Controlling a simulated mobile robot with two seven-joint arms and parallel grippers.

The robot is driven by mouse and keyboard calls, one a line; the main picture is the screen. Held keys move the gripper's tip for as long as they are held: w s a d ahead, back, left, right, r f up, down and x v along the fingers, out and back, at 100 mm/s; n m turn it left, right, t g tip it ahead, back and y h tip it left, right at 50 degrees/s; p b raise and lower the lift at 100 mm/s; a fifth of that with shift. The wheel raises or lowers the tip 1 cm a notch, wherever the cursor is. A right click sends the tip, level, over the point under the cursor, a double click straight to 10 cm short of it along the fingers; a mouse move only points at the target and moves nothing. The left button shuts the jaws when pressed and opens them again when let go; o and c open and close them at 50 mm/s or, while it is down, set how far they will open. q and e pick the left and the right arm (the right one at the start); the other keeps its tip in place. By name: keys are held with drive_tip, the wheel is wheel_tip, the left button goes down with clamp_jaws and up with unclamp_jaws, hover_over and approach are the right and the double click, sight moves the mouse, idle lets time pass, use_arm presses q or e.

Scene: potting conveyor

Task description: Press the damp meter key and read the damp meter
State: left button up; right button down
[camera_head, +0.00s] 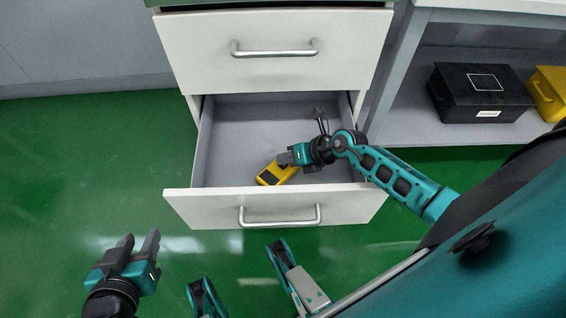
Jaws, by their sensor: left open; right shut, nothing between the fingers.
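A yellow damp meter (269,178) with a dark face lies in the open lower drawer (230,135), near its front panel. My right gripper (284,159) reaches into the drawer from the right and is shut with nothing in it. Its fingertips are at or just above the meter's far end and cover part of it; I cannot tell whether they touch. The meter's key and reading are too small to make out. My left gripper (138,246) is open and empty, over the green floor left of the drawer.
The closed upper drawer (275,80) with a metal handle is above the open one. At the right, a grey shelf (415,125) holds a black box (480,95) and a yellow box (547,92). The green floor (80,170) at the left is clear.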

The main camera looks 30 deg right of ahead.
sight(286, 166)
drive_tip(key=shift+f, duration=0.3)
idle(0.4)
drive_tip(key=shift+r+p, duration=0.8)
drive_tip(key=shift+p, duration=0.1)
wheel_tip(286, 166, up, 5)
drive_tip(key=p, duration=0.5)
drive_tip(key=shift+r+p, duration=0.1)
drive_tip(key=shift+p, duration=0.3)
drive_tip(key=shift+s+a, duration=0.1)
drive_tip(key=shift+a, duration=0.05)
